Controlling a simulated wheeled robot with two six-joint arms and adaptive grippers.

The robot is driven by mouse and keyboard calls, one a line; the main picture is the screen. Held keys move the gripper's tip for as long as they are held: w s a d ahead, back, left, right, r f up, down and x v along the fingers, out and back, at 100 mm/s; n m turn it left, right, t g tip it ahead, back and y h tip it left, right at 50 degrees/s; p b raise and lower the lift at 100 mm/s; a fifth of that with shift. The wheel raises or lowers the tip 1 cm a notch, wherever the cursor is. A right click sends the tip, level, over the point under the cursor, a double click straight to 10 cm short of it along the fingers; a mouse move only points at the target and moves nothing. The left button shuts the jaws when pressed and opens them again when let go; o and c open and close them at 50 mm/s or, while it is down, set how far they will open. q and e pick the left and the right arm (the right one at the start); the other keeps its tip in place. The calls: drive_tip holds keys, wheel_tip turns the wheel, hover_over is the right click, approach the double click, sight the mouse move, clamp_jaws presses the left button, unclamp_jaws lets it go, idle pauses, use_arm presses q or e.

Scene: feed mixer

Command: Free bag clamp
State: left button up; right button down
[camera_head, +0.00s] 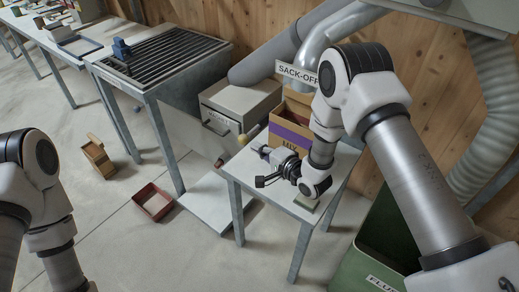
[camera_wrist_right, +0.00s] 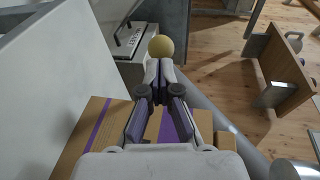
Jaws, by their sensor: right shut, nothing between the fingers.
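A yellow ball knob (camera_head: 243,139) shows at the front of the grey box under the SACK-OFF sign. In the right wrist view, the yellow ball (camera_wrist_right: 160,47) lies just beyond the fingertips of my right gripper (camera_wrist_right: 160,68). I cannot tell whether they touch. My right gripper (camera_head: 261,166) is shut with nothing between its fingers, above the small grey table. No part is clearly identifiable as the bag clamp. My left arm shows at the left edge, but its gripper is out of view.
A cardboard MIX box (camera_head: 293,132) with a purple band stands behind my right gripper. A green bin (camera_head: 352,272) stands at lower right. A red tray (camera_head: 153,203) lies on the floor.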

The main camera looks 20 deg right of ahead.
use_arm(q)
drive_tip(key=shift+s+d+r, duration=0.15)
drive_tip(key=shift+s+r, duration=0.1)
drive_tip(key=shift+s, duration=0.05)
use_arm(e)
drive_tip(key=v, duration=1.1)
